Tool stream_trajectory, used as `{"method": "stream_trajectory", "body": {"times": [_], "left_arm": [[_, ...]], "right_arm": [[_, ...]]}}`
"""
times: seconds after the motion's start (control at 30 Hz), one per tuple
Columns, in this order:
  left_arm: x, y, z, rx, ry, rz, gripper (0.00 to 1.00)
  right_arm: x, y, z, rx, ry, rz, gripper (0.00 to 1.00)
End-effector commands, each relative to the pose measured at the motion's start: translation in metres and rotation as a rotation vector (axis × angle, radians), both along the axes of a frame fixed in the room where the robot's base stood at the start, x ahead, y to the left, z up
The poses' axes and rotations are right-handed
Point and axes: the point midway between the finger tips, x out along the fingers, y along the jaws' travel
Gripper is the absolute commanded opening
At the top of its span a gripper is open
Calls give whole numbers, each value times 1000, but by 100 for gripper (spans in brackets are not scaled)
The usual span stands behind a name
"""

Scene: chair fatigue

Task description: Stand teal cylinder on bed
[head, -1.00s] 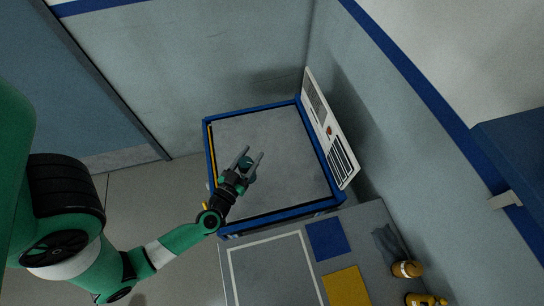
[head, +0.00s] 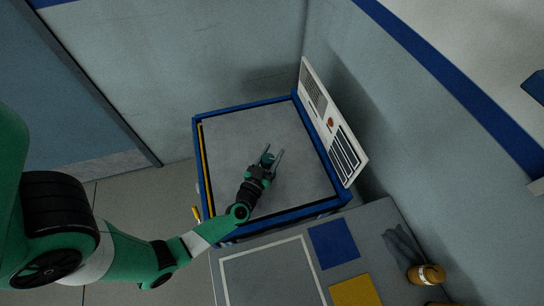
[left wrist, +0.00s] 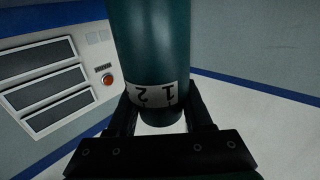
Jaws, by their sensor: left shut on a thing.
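The teal cylinder (head: 268,158) is between the jaws of my left gripper (head: 275,154), over the middle of the bed (head: 235,140). The bed is a grey surface with a blue frame. In the left wrist view the cylinder (left wrist: 150,45) is large and close, with a white band bearing upside-down digits near its lower end. The gripper's fingers (left wrist: 160,113) are shut on it, one on each side. I cannot tell whether the cylinder touches the bed. My right gripper is not in view.
A white panel (head: 333,125) with a red button stands along the bed's right side, close to the wall. In front is a grey table (head: 385,255) with a blue square (head: 333,243), a yellow square (head: 355,291) and a yellow object (head: 427,274). The bed around the gripper is clear.

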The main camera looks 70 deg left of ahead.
Motion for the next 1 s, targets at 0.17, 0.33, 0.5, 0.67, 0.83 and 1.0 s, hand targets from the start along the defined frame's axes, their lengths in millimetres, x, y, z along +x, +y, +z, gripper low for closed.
{"method": "stream_trajectory", "body": {"times": [0.17,0.33,0.5,0.67,0.83,1.0], "left_arm": [[0,0,2,1,-1,0,0],[0,0,-1,-1,1,0,63],[0,0,-1,0,1,0,80],[0,0,-1,0,1,0,80],[-4,-5,3,-1,4,-2,80],[-29,-29,5,-2,5,-7,80]], "right_arm": [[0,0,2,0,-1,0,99],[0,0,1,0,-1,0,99],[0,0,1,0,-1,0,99],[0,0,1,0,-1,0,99],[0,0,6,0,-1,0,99],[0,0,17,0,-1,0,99]]}}
